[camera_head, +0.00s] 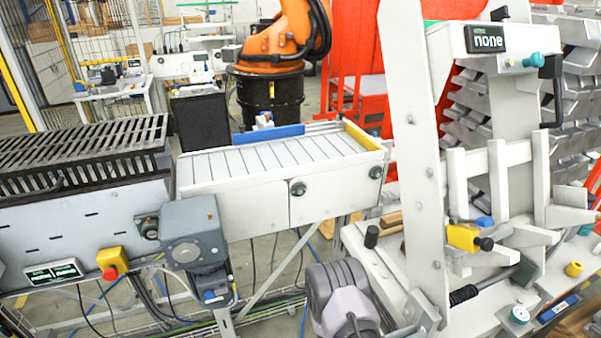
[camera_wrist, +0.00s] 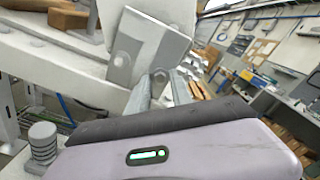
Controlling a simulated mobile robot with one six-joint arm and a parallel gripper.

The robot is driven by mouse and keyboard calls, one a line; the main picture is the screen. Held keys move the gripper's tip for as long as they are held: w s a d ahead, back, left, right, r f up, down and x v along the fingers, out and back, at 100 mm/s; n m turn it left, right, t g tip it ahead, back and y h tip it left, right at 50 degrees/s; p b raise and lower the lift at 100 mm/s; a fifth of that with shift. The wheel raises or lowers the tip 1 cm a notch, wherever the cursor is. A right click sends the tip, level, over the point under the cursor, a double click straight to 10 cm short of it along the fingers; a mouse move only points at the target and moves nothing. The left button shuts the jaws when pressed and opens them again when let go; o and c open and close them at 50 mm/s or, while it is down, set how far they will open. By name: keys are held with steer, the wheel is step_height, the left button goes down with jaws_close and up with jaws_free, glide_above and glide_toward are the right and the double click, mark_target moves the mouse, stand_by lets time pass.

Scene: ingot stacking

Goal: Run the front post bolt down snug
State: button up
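The tall white front post (camera_head: 411,125) stands at the right of the machine in the head view, with a foot bracket (camera_head: 424,308) at its base. What lies between the fingertips is not clear. I cannot make out the bolt for certain.
A ribbed grey cylinder (camera_wrist: 42,143) stands left of my wrist. White frame beams (camera_wrist: 55,55) cross the left side. In the head view, a yellow clamp block (camera_head: 462,238) and a black spring (camera_head: 463,295) sit right of the post, and a roller conveyor (camera_head: 225,165) runs left.

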jaws_close()
steer(key=shift+m, duration=1)
jaws_free()
steer(key=shift+m, duration=0.3)
steer(key=v, duration=0.5)
steer(key=shift+b, duration=0.3)
